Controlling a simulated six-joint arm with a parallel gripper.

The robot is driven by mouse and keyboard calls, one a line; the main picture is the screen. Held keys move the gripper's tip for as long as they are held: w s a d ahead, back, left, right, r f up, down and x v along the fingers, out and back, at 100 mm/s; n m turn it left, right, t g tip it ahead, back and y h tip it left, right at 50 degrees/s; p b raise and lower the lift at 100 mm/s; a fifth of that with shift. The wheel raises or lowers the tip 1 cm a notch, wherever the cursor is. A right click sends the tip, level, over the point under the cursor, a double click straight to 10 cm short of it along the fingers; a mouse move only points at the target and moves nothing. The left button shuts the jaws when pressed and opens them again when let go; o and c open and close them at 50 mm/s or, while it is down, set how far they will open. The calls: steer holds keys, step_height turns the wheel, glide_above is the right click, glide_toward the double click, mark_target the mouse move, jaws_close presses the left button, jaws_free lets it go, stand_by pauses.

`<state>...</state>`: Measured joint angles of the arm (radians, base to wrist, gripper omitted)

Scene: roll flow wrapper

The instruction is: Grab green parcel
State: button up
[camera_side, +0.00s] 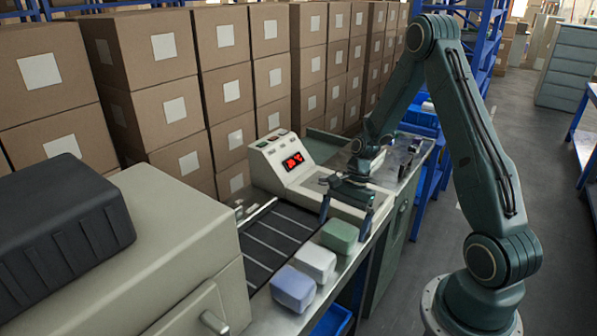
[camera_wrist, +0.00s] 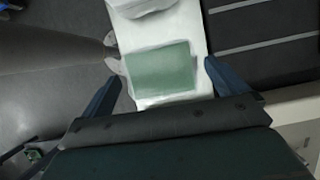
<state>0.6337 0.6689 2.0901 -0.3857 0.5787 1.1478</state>
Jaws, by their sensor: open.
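The green parcel (camera_side: 338,236) sits on the metal ledge beside the dark conveyor in the side view. It is the rearmost in a row with a white parcel (camera_side: 315,262) and a blue parcel (camera_side: 293,288). My gripper (camera_side: 345,217) is open above the green parcel, its fingers spread and pointing down. In the wrist view, the green parcel (camera_wrist: 162,70) lies ahead of and between the two fingers of my gripper (camera_wrist: 163,80), with nothing held. The white parcel (camera_wrist: 140,5) is cut off at the top edge there.
The dark slatted conveyor (camera_side: 275,240) runs left of the parcels. A cream control box (camera_side: 300,170) with a red display stands behind them. A large cream machine (camera_side: 160,230) is at front left. Stacked cartons (camera_side: 150,100) line the back; floor is open at right.

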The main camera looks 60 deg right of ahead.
mark_target(340, 229)
steer(key=shift+x, duration=1.2)
steer(key=c, duration=1.2)
steer(key=shift+r, duration=0.15)
step_height(340, 229, up, 20)
